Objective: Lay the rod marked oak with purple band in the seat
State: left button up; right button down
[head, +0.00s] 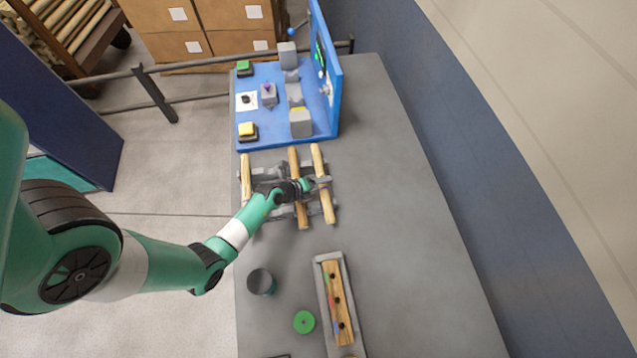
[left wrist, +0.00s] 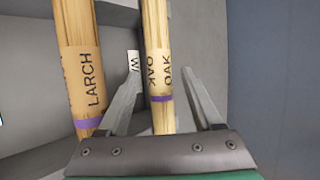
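The oak rod with a purple band (left wrist: 158,65) runs between the fingers of my left gripper (left wrist: 163,80) in the left wrist view. The fingers are open, with a gap on the right side of the rod. A larch rod (left wrist: 82,75), also purple-banded, lies to its left. In the head view the oak rod appears to be the rightmost rod (head: 319,165) on the rack, with my left gripper (head: 316,183) over it. A blue station (head: 270,133) carries grey blocks (head: 294,96) in a line, which may be the seat. My right gripper is out of view.
The grey rack (head: 272,172) holds two other rods, including a left one (head: 246,180). Nearer are a dark round pot (head: 261,282), a green disc (head: 304,322) and a grey tray (head: 321,290) holding a drilled wooden piece. The table's right side (head: 410,220) is clear.

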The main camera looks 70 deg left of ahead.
pick_arm(q)
jog(key=shift+r, duration=0.15)
jog(key=p+v, duration=0.5)
jog(key=v, duration=0.7)
